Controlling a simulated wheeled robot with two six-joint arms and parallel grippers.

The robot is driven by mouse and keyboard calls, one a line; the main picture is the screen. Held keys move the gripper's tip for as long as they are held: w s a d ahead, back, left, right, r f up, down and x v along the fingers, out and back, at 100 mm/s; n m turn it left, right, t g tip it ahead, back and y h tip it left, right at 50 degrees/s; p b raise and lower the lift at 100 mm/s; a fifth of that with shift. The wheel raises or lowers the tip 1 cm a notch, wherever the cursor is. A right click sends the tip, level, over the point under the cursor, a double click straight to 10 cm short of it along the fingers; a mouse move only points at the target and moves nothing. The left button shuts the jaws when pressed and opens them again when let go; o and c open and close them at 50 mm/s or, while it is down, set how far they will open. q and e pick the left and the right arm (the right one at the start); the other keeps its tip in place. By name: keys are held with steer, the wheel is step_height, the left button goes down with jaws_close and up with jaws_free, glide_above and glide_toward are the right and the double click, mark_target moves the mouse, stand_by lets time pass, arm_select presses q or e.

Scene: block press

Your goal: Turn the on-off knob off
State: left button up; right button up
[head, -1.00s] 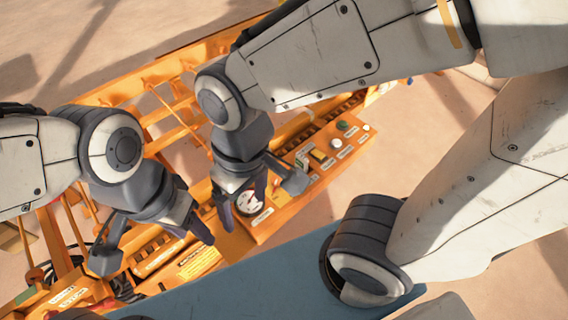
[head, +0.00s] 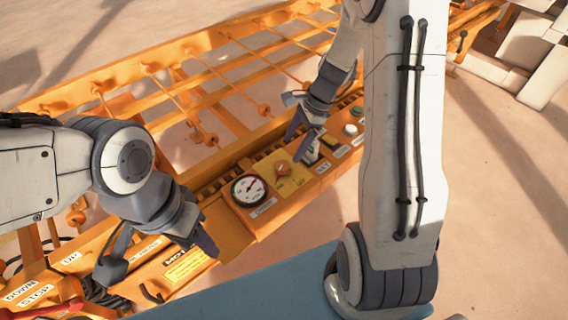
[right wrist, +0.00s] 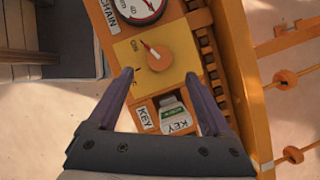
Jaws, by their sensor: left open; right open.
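The on-off knob is an orange-red dial (head: 283,168) on a yellow plate (head: 292,184) of the orange control panel. In the right wrist view the knob (right wrist: 158,53) has a pale pointer line angled up and left, toward a small label that seems to read "On". Another label by the left fingertip is partly hidden. My right gripper (head: 299,147) is open, just beyond the knob in the head view. In its wrist view the fingertips (right wrist: 159,75) are spread below the knob, apart from it. My left gripper (head: 160,257) is open and empty over the panel's left part.
A round gauge (head: 249,190) sits left of the knob. A key switch with a green-and-white tag (right wrist: 174,112) lies between my right fingers in the wrist view. A green button (head: 350,130) is further right. Orange rails (head: 235,92) stand behind the panel.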

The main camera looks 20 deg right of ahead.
mark_target(282, 165)
steer(key=b+x, duration=0.1)
steer(key=x, duration=0.6)
steer(key=shift+a+f, duration=0.1)
jaws_close()
